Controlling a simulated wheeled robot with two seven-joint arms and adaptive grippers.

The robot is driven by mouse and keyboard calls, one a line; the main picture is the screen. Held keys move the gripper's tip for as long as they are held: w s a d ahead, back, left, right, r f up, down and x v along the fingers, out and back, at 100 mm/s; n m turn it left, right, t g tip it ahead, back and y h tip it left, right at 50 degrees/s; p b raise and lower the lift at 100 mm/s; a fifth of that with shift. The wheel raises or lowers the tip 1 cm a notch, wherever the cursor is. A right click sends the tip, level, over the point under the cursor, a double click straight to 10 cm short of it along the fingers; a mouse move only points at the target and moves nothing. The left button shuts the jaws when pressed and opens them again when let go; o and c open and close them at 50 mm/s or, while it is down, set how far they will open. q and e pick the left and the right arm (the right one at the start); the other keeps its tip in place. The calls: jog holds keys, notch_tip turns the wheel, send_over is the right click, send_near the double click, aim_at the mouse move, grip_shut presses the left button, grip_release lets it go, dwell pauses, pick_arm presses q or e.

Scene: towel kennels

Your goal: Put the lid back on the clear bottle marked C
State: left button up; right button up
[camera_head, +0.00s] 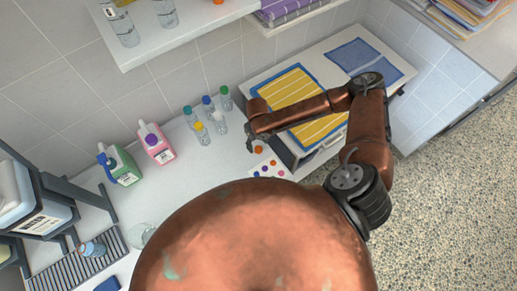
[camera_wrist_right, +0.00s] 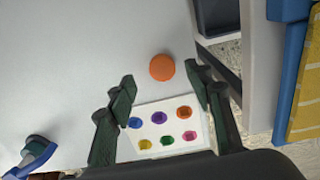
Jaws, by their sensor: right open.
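An orange lid (camera_head: 259,150) lies on the white counter just by my right gripper (camera_head: 250,140). In the right wrist view the orange lid (camera_wrist_right: 162,67) lies beyond and between the fingertips of the open, empty right gripper (camera_wrist_right: 160,78). Several clear bottles stand in a group left of the gripper, with blue, green, teal and yellow caps. One clear bottle (camera_head: 220,123) in that group seems to have no coloured cap. I cannot read a letter C on any bottle. My left gripper is not in view.
A white card with coloured dots (camera_head: 268,169) lies near the lid. Pink (camera_head: 157,144) and green (camera_head: 121,166) jugs stand left. A yellow striped towel (camera_head: 300,100) lies to the right. A shelf (camera_head: 190,30) overhangs the back. The middle counter is clear.

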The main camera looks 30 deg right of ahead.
aim_at(259, 148)
jog(key=shift+d+f, duration=0.1)
jog(key=shift+f, duration=1.85)
jog(key=shift+c, duration=0.2)
jog(key=c, duration=0.7)
